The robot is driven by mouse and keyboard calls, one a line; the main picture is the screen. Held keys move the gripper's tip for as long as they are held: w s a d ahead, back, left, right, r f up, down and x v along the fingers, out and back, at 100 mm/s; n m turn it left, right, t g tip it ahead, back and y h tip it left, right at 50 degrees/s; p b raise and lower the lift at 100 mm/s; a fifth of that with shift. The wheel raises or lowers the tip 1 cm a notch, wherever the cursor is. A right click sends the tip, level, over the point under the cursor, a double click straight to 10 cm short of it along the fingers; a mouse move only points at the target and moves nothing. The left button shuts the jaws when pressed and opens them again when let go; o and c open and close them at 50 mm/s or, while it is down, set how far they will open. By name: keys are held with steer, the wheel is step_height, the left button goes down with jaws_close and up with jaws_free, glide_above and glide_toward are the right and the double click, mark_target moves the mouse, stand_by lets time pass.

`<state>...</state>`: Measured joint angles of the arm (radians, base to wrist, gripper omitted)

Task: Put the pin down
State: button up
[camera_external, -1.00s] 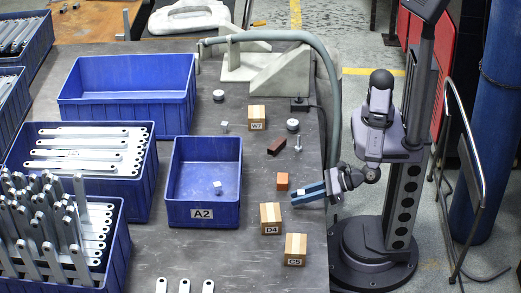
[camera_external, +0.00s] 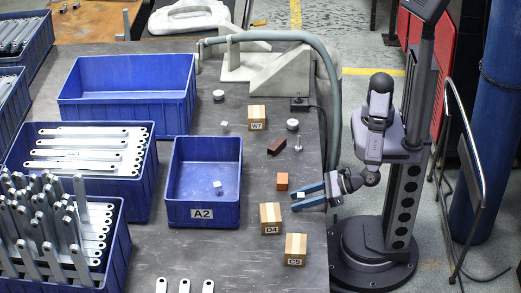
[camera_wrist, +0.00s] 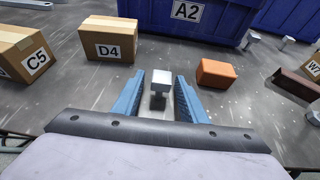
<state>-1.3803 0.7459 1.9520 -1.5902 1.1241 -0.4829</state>
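A small metal pin (camera_wrist: 159,88) with a pale square head stands between my gripper's two blue fingers in the wrist view, seemingly upright on the dark table. My gripper (camera_wrist: 160,92) is open, with a gap on each side of the pin. In the external view my gripper (camera_external: 308,195) is low at the table's right edge, and the pin head (camera_external: 301,195) shows as a pale spot between the fingers. The pin's foot is hard to make out.
An orange block (camera_wrist: 216,73) lies just right of the fingers in the wrist view. Cardboard boxes D4 (camera_wrist: 107,40) and C5 (camera_wrist: 24,56) stand to the left. The blue A2 bin (camera_external: 204,198), a brown bar (camera_external: 277,146) and other small metal parts are farther away.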

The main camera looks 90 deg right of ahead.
mark_target(303, 194)
steer(key=shift+o, duration=0.4)
steer(key=shift+v, duration=3.65)
steer(key=shift+f, duration=0.1)
steer(key=r, duration=0.1)
steer(key=s+r+p, duration=0.1)
steer(key=shift+s+a+r, duration=0.25)
steer(key=shift+s+r, duration=0.05)
steer(key=shift+r, duration=0.05)
steer(key=shift+x, duration=0.95)
steer(key=x, duration=0.3)
steer(key=shift+w+d+f, duration=0.15)
steer(key=shift+w+d, duration=0.15)
steer(key=shift+d, duration=0.05)
steer(key=shift+x, duration=0.75)
